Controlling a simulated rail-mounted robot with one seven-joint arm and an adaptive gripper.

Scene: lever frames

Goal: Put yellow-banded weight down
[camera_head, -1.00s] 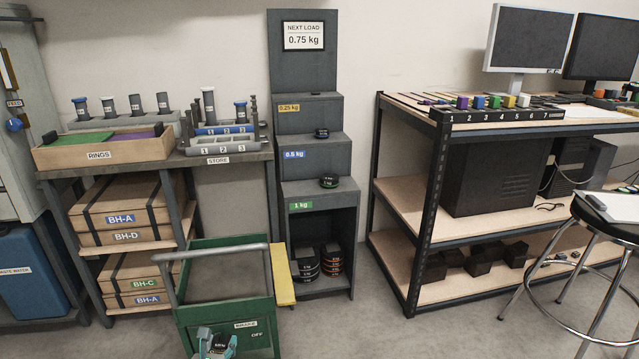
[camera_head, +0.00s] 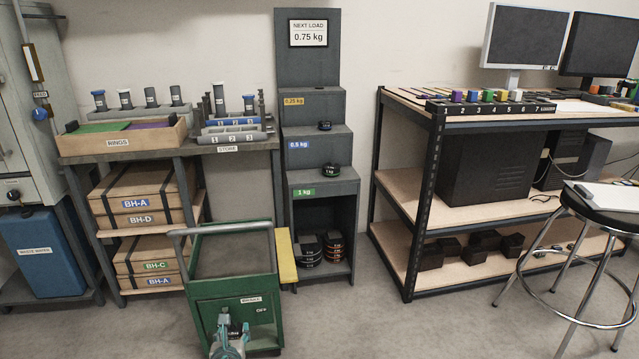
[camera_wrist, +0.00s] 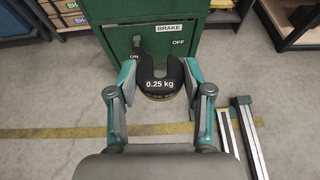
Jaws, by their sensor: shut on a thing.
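The yellow-banded weight (camera_wrist: 160,86) is a black slotted disc marked 0.25 kg, with a thin yellow band on its near edge in the wrist view. My gripper (camera_wrist: 161,80) is shut on it, one finger on each side. In the head view my gripper (camera_head: 230,338) is low, in front of the green cart, and the weight is hard to make out there. The grey stepped stand (camera_head: 311,60) has labels for 0.25 kg, 0.5 kg and 1 kg. Its top 0.25 kg step (camera_head: 310,91) is bare.
The green cart (camera_head: 236,292) stands front left of the stand.

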